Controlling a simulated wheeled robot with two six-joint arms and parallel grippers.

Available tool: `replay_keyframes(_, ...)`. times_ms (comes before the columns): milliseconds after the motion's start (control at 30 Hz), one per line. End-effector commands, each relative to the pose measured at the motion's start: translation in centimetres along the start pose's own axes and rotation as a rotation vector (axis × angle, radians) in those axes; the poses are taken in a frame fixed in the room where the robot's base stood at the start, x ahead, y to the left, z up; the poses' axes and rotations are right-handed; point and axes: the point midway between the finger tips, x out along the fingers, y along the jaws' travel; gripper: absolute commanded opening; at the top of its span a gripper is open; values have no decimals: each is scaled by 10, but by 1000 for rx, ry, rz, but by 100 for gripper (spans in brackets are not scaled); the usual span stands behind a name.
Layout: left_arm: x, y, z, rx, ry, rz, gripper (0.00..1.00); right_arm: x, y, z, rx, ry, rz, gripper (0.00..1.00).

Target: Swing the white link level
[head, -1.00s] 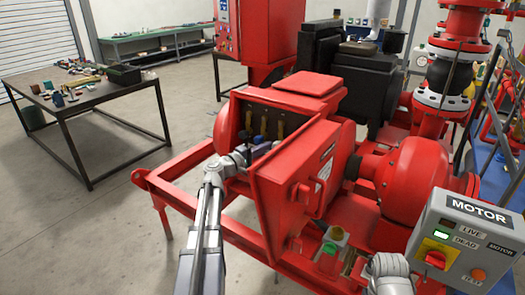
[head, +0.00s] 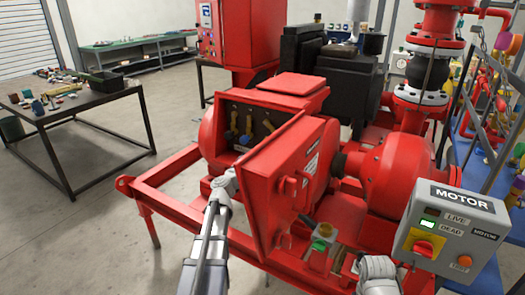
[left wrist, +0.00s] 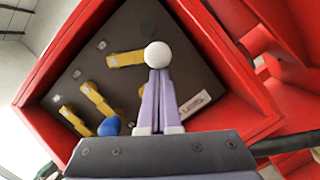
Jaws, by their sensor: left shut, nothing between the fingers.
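The white link is a brass bar (left wrist: 124,60) with a white ball knob (left wrist: 157,55), inside the red terminal box in the left wrist view. Its bar runs nearly across that picture, at a different angle from the two other brass links. A link with a blue knob (left wrist: 108,127) lies lower left. My left gripper (left wrist: 158,76) is shut and empty, with its lavender fingertips right at the white knob; I cannot tell whether they touch. In the head view the red cover hides these fingers. My right gripper is out of view.
The open red cover (head: 283,180) stands in front of the box, close to my left arm. The grey MOTOR switch box (head: 455,230) is at lower right, its green light lit. Pump pipework fills the right. A cluttered table (head: 75,110) stands at left, with clear floor between.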

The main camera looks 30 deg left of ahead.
Motion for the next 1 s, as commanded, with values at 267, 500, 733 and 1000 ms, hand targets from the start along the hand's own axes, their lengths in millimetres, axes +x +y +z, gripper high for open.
replay_keyframes(267, 4, -4, 20, -233, 0, 50, 0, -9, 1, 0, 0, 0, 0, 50)
replay_keyframes(500, 6, -4, 31, -384, -1, 83, 0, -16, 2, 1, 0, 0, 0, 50)
replay_keyframes(733, 8, -3, 36, -379, -2, 83, 0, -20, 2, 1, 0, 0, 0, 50)
replay_keyframes(1000, 8, -3, 37, -377, -2, 84, 0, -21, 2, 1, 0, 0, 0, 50)
